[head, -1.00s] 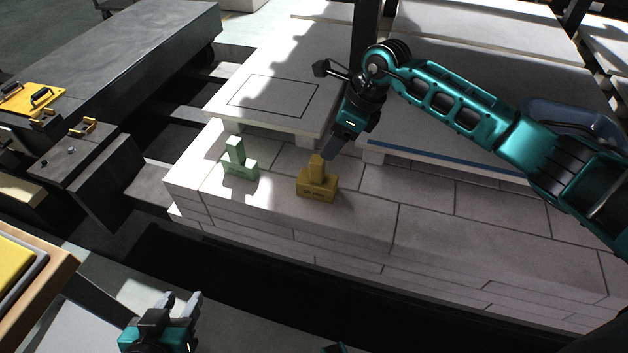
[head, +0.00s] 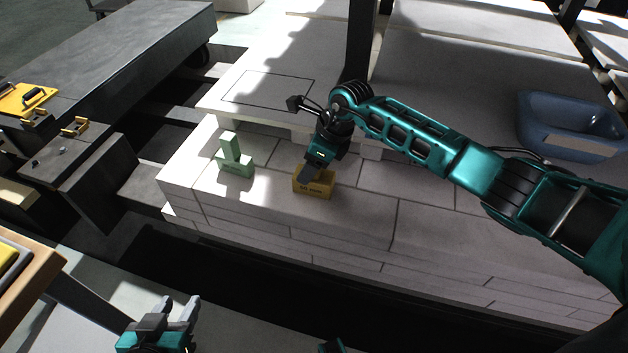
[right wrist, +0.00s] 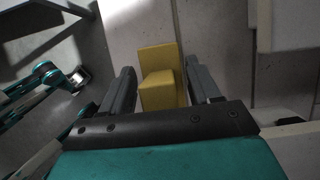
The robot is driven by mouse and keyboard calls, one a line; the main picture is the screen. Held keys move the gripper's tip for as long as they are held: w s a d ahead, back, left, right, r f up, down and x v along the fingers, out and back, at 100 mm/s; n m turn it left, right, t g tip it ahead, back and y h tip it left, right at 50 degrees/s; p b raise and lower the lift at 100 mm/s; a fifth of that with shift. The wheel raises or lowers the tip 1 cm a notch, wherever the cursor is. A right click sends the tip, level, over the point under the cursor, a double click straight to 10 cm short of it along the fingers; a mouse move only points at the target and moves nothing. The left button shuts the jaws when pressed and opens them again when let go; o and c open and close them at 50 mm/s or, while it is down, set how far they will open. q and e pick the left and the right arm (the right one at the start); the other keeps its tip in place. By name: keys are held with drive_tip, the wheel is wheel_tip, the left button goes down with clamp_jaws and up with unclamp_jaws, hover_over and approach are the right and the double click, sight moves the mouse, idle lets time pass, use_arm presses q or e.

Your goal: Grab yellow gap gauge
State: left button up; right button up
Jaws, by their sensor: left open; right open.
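The yellow gap gauge (head: 314,187) stands on the pale brick deck of the kiln car, its wide base showing in the head view. My right gripper (head: 307,172) is over it and hides its upright post. In the right wrist view the yellow gauge (right wrist: 161,80) rises between the two open fingers of my right gripper (right wrist: 163,95), with a gap visible on the left side. Contact cannot be told. My left gripper (head: 181,311) is open and empty at the lower left, away from the deck.
A green gauge (head: 234,160) of similar shape stands on the deck to the left. A pale slab (head: 262,92) with a marked outline lies behind it. A blue bin (head: 572,125) sits at the right. A dark gap runs along the deck's front.

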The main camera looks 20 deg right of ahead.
drive_tip(key=shift+c, duration=0.4)
clamp_jaws()
drive_tip(key=shift+r, duration=0.1)
